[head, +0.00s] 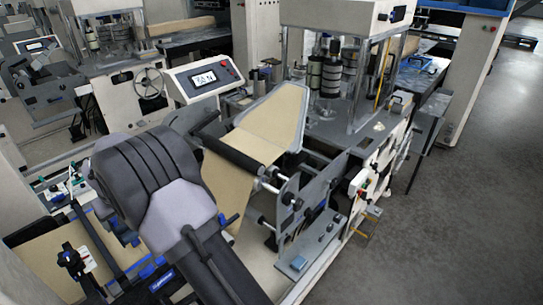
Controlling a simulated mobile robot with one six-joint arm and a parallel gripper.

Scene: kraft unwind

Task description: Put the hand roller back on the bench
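I cannot make out the hand roller for certain. A bench-like surface (48,262) with brown kraft paper and blue-edged rails shows at the lower left, partly behind my arm. My arm's dark and pale grey links fill the lower left and middle, hiding part of the bench and the machine. My gripper is not visible.
A brown kraft web (268,125) runs over a dark roller (235,158) on the machine. A control panel (204,79) stands behind it. A side frame with rods and a blue-topped block (298,263) is right of my arm. Open grey floor (450,220) lies to the right.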

